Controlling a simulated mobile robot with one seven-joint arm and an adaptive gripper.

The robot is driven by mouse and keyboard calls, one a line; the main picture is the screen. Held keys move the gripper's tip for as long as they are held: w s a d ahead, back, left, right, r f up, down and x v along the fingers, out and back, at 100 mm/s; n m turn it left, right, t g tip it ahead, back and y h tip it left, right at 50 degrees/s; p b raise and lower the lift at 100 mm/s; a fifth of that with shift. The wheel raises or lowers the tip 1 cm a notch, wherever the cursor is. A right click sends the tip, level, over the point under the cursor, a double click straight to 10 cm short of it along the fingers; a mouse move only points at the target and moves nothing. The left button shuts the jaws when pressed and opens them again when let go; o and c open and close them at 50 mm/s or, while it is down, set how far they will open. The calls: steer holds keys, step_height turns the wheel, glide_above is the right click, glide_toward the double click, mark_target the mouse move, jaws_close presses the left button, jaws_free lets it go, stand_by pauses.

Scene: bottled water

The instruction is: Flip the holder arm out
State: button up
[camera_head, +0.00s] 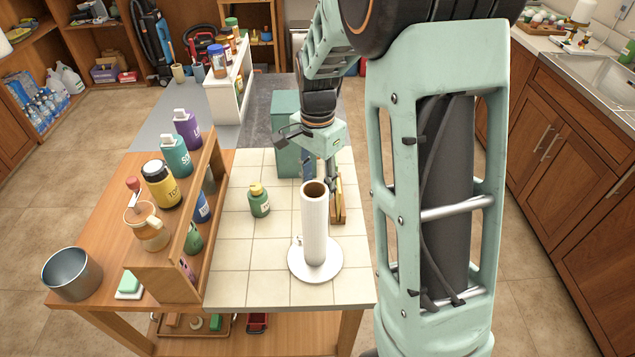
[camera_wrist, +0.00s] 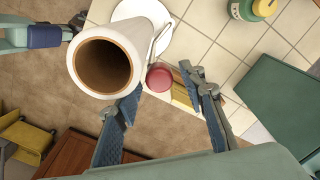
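A white paper roll (camera_head: 314,228) stands upright on a holder with a round white base (camera_head: 328,271), on the tiled top. In the wrist view the roll (camera_wrist: 147,22) is seen from above with its brown core, and the base (camera_wrist: 184,45) is partly behind it. A thin metal holder arm (camera_wrist: 161,38) shows beside the roll; in the head view only a small metal bit shows left of the roll's foot. My gripper (camera_head: 322,174) is behind the roll. In the wrist view my gripper (camera_wrist: 162,82) is open, with nothing held between its fingers.
A green bottle (camera_head: 259,201) stands left of the roll. A wooden item (camera_head: 340,205) is close behind it on the right. A red round object (camera_wrist: 159,78) lies near my fingertips. A wooden rack (camera_head: 196,225) with bottles borders the tiles. Tiles in front are clear.

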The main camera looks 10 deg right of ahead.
jaws_close()
steer(key=shift+w+n, duration=0.2)
steer(key=shift+n, duration=0.1)
steer(key=shift+w+n, duration=0.4)
steer(key=shift+n, duration=0.5)
steer(key=shift+w+a+n+b, duration=0.1)
steer(key=shift+w+a+n, duration=0.6)
steer(key=shift+n, duration=1.4)
steer(key=shift+w+a+n+b, duration=0.1)
steer(key=shift+w+a+n, duration=0.55)
steer(key=shift+n, duration=1.45)
steer(key=shift+w+a+n+b, duration=0.1)
steer(key=shift+w+a+n, duration=0.55)
steer(key=shift+n, duration=1.45)
steer(key=shift+w+d, duration=0.2)
steer(key=shift+w, duration=0.05)
